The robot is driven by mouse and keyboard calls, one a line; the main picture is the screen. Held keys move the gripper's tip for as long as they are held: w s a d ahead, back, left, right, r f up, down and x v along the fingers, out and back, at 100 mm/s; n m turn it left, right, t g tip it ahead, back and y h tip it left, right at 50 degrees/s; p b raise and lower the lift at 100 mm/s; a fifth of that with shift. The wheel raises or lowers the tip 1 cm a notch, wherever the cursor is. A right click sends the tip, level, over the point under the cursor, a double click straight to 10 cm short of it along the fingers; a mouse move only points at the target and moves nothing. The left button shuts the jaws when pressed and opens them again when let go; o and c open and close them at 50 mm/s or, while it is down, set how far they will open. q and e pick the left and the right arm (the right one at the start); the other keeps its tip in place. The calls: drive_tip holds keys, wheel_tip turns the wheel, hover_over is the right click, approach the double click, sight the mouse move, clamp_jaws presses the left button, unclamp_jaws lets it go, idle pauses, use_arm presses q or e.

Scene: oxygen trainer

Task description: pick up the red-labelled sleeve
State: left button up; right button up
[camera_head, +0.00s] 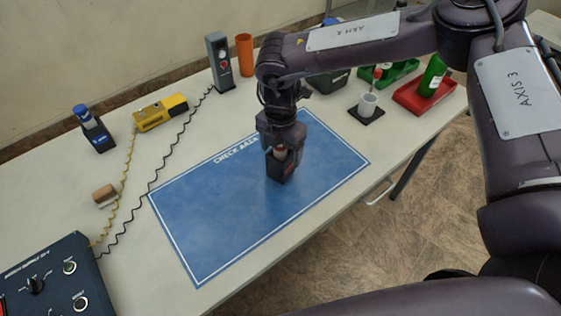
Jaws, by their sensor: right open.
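The red-labelled sleeve (284,171) is a small dark holder with a trace of red on its side. It stands on the blue check-area mat (215,215), right of the mat's middle, with a pale reddish-topped item (280,151) showing at its mouth. My right gripper (281,146) points down directly over the sleeve, its open fingers at the sleeve's upper part. The fingers hide part of the sleeve, and I cannot tell whether they touch it. My left gripper is not in view.
A blue-topped dark holder (95,132), a yellow device (160,112) with coiled cords and a brown block (104,195) lie left. A control box (45,280) stands front left. An orange cylinder (245,55), grey cup (367,105) and red tray (410,98) stand behind. The mat's left is clear.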

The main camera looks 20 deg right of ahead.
drive_tip(key=c, duration=1.3)
drive_tip(key=shift+c, duration=0.5)
drive_tip(key=shift+r, duration=0.2)
